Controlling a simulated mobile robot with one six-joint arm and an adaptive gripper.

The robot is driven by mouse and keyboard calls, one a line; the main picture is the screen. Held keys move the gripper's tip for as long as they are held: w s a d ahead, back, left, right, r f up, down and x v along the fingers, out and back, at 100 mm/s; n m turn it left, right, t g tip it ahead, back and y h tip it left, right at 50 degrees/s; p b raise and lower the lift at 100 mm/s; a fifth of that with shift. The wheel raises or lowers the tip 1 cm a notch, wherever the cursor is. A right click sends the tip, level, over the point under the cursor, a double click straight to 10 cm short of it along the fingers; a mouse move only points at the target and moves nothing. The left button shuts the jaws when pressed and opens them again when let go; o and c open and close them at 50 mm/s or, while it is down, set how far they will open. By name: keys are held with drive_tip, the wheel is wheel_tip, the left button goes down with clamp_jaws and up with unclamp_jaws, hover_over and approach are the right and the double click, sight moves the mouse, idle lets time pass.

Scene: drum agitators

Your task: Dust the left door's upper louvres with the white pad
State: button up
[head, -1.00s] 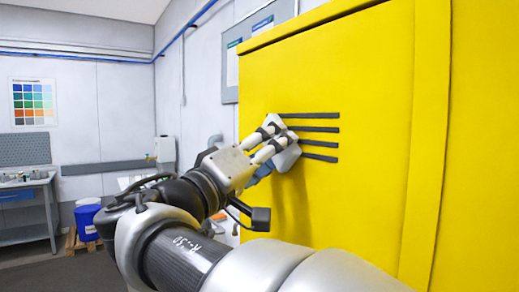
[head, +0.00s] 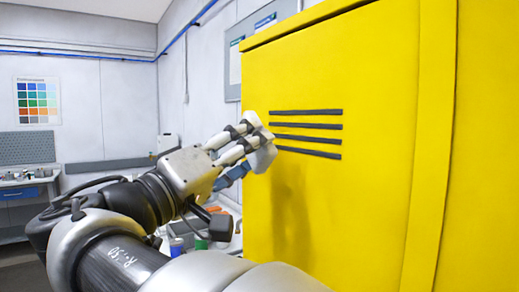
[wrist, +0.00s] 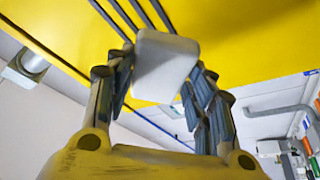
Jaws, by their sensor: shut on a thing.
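The yellow cabinet door (head: 350,210) fills the right side of the head view. Its upper louvres (head: 312,126) are several dark horizontal slots near the top left of the door. My gripper (head: 250,138) is shut on the white pad (head: 263,154) at the left ends of the louvres. In the wrist view the pad (wrist: 165,62) sits between my fingers (wrist: 158,88), with the dark louvres (wrist: 130,14) running out behind it. The pad's far face is hidden, so I cannot tell whether it touches the door.
A grey workbench (head: 28,182) stands against the wall at far left. A colour chart (head: 37,101) hangs above it. A grey framed board (head: 262,30) is on the wall behind the cabinet. Containers (head: 190,244) stand low behind my arm.

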drive_tip(key=shift+s+a, duration=0.4)
drive_tip(key=shift+a, duration=0.2)
drive_tip(key=shift+s+a, duration=0.4)
drive_tip(key=shift+a, duration=0.2)
